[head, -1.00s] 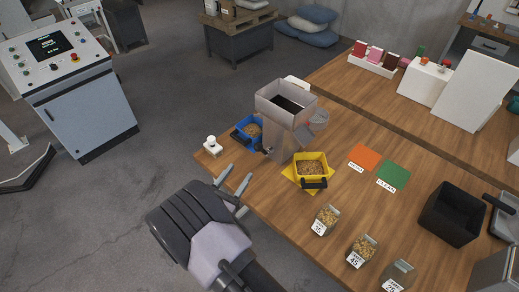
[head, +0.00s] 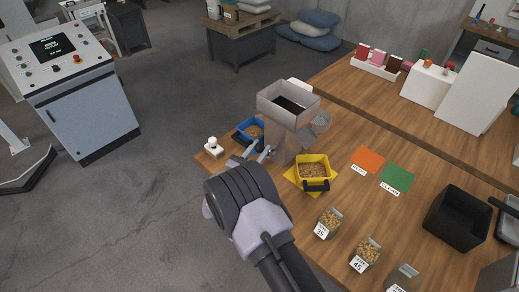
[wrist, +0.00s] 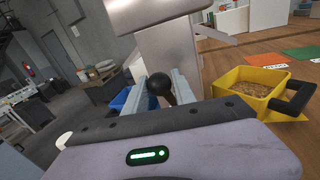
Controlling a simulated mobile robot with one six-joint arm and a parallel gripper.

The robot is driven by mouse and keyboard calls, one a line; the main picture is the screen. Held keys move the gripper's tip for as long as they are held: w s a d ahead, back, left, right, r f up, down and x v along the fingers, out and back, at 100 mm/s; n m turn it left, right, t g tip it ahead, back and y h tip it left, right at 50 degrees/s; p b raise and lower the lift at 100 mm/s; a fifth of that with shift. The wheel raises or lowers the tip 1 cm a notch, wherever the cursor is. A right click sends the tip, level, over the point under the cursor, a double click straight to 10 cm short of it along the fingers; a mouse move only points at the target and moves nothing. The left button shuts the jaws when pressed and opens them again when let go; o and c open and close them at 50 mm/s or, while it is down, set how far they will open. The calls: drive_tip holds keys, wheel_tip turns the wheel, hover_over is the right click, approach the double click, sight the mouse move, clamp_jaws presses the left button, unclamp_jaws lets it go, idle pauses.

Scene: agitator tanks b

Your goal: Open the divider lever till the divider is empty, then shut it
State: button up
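The divider (head: 286,133) is a grey metal box-topped hopper standing near the table's left end. Its open top looks dark inside; I cannot tell what it holds. Its lever shows as a black ball knob (wrist: 158,84) in the wrist view, in front of the divider body (wrist: 170,55). My gripper (head: 258,150) is at the divider's near side, with its fingers apart on either side of the knob. A yellow bin (head: 326,163) with grain stands right of the divider. A blue bin (head: 239,137) with grain stands left, partly hidden.
A small white device with a knob (head: 213,148) sits at the table's left corner. Several labelled jars, one of them a grain jar (head: 329,223), line the near edge. Orange (head: 368,159) and green (head: 397,179) mats and a black bin (head: 459,217) lie to the right.

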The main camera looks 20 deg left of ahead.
clamp_jaws()
idle(1.1)
